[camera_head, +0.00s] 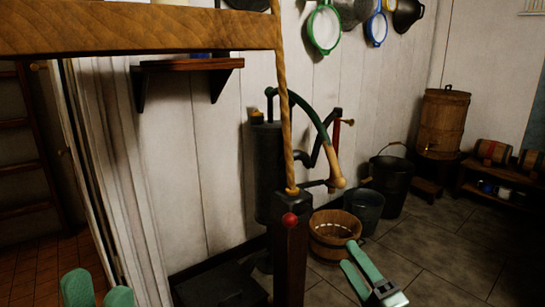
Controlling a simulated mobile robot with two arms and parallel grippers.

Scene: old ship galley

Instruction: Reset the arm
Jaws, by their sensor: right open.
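My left gripper (98,287) shows at the bottom left edge as two green fingertips pointing up, side by side. My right gripper (349,254) is at the bottom, right of centre, with two green fingers pointing up and left. It is open, with nothing seen between the fingers. In the picture it lies just below the wooden tub.
A dark post (290,250) with a red knob stands mid-view, beside a hand pump (268,170). A wooden tub (335,238), a grey bucket (364,212) and a dark bucket (391,187) line the wall. A wooden beam (140,30) crosses upper left. Floor at lower right is clear.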

